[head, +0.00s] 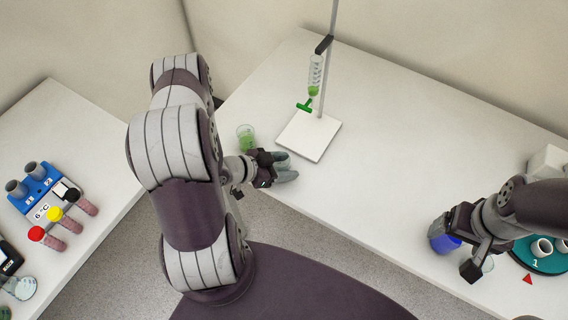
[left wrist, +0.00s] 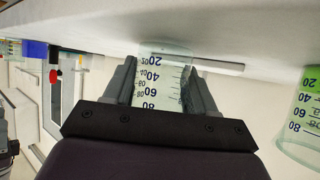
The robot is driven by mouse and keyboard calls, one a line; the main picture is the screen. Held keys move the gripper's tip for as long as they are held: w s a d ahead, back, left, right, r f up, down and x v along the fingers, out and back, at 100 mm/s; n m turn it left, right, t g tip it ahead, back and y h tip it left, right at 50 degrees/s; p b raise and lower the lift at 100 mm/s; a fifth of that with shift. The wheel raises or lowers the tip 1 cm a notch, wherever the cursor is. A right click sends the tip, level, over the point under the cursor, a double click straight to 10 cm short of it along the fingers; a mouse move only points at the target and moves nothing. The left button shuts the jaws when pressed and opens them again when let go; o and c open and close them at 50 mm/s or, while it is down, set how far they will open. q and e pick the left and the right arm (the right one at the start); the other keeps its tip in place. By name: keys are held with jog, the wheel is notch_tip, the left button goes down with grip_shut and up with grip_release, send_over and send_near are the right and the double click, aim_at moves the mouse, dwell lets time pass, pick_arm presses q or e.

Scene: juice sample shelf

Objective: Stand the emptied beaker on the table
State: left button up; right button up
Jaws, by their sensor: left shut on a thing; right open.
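My left gripper (head: 286,170) is shut on a clear graduated beaker (left wrist: 160,75), near the front edge of the white table (head: 400,130). In the left wrist view the beaker sits between the two fingers (left wrist: 160,88), looks empty, and its base end is at the table surface. I cannot tell whether it touches. In the head view the fingers mostly hide this beaker (head: 283,158). My right gripper (head: 488,262) is open at the right, near the table's front edge.
Another beaker with green liquid (head: 246,138) stands left of my left gripper; it also shows in the left wrist view (left wrist: 303,120). A stand with a white base (head: 308,137) holds a clear column (head: 315,75) with a green tap. A blue-topped object (head: 443,240) is beside my right gripper.

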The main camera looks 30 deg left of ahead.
pick_arm(q)
jog(key=shift+f, duration=0.1)
jog(key=shift+w+d+f, duration=0.15)
jog(key=shift+f, duration=0.05)
jog(key=o, duration=1.2)
jog(key=shift+c, duration=0.2)
jog(key=shift+r, duration=0.15)
